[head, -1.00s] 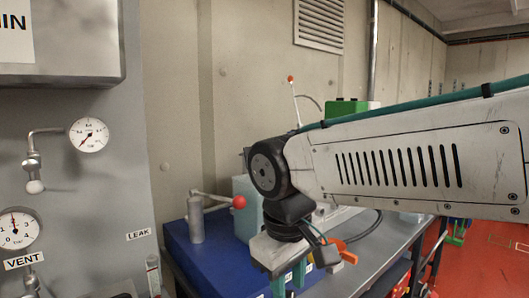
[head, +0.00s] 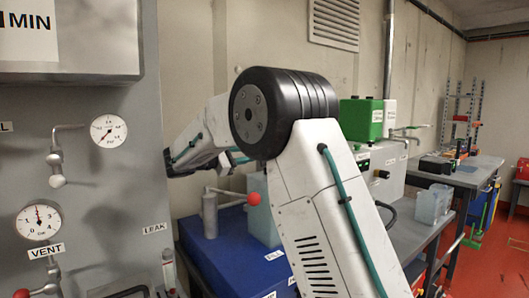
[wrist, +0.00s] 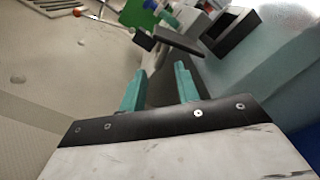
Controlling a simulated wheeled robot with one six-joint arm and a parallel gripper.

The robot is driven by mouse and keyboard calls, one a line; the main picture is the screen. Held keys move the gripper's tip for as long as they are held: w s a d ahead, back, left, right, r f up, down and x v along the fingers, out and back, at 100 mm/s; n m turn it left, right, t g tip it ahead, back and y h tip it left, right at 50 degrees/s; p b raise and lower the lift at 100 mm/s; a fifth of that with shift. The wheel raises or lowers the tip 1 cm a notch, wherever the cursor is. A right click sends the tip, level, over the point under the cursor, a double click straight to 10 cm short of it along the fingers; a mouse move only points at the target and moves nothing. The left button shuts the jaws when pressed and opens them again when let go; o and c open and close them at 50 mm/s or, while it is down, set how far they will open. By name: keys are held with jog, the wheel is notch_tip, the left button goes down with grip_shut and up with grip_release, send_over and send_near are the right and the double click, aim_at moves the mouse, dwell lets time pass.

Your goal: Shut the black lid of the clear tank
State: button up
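A pale blue, see-through tank (head: 262,215) stands on a blue surface in the head view, partly behind my arm. I cannot make out a black lid on it; my arm covers part of that area. In the wrist view a pale blue surface (wrist: 292,75) fills the right side, perhaps the tank's wall close by. A flat black piece (wrist: 180,40) shows beyond the fingers; I cannot tell whether it is the lid. My gripper (wrist: 158,80) has its two teal fingers apart with nothing between them. In the head view its fingers cannot be made out.
A valve with a red ball handle (head: 253,198) stands just left of the tank. The grey gauge panel (head: 100,200) is at the left. A green box (head: 361,118) and a clear tub (head: 433,204) are on the bench to the right. Red floor is open at far right.

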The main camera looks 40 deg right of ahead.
jog(key=d, duration=0.8)
jog(key=shift+w, duration=0.4)
